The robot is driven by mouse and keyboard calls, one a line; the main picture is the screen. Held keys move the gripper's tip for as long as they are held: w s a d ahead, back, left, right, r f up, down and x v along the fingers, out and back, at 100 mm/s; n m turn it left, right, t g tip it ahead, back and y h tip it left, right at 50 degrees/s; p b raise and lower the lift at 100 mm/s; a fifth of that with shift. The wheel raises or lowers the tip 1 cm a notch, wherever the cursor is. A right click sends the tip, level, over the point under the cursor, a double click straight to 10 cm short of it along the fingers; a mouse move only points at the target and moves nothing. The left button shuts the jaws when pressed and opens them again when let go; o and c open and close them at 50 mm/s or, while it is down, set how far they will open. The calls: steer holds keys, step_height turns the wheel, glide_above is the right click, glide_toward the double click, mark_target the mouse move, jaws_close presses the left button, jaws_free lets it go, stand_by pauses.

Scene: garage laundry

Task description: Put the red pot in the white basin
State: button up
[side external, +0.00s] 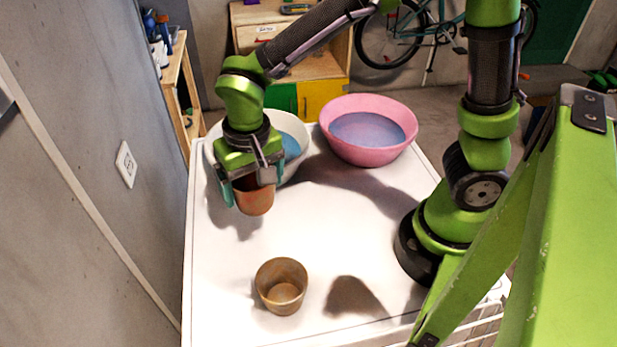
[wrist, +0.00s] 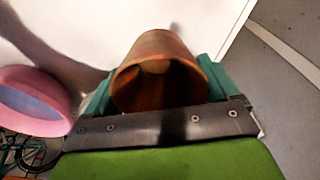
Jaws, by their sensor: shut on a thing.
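The red pot (side external: 255,200) is a terracotta-coloured pot held between the fingers of my gripper (side external: 250,190). In the wrist view the pot (wrist: 158,75) sits between the two teal fingers, its open mouth facing the camera. My gripper is shut on it, and the pot appears raised above the white table, in front of the white basin. The white basin (side external: 212,150) stands at the back left of the table with blue showing inside it. My gripper and wrist hide part of the basin. The basin cannot be made out in the wrist view.
A pink basin (side external: 366,155) with a bluish inside stands right of the white one; it also shows in the wrist view (wrist: 30,100). A brown-yellow pot (side external: 281,288) stands near the table's front. The white table (side external: 225,275) is clear between them. A grey wall (side external: 80,180) is at left.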

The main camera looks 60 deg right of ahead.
steer(key=w+d, duration=0.4)
steer(key=w, duration=0.1)
steer(key=w+d+r, duration=0.1)
steer(key=w+d, duration=0.1)
steer(key=d, duration=0.1)
steer(key=shift+w, duration=0.35)
steer(key=w+d, duration=0.5)
steer(key=d, duration=0.4)
steer(key=f, duration=0.5)
steer(key=shift+w+d+f, duration=0.25)
steer(key=shift+w+f, duration=0.05)
steer(key=shift+f, duration=2.05)
steer(key=o, duration=0.8)
steer(key=shift+f, duration=0.15)
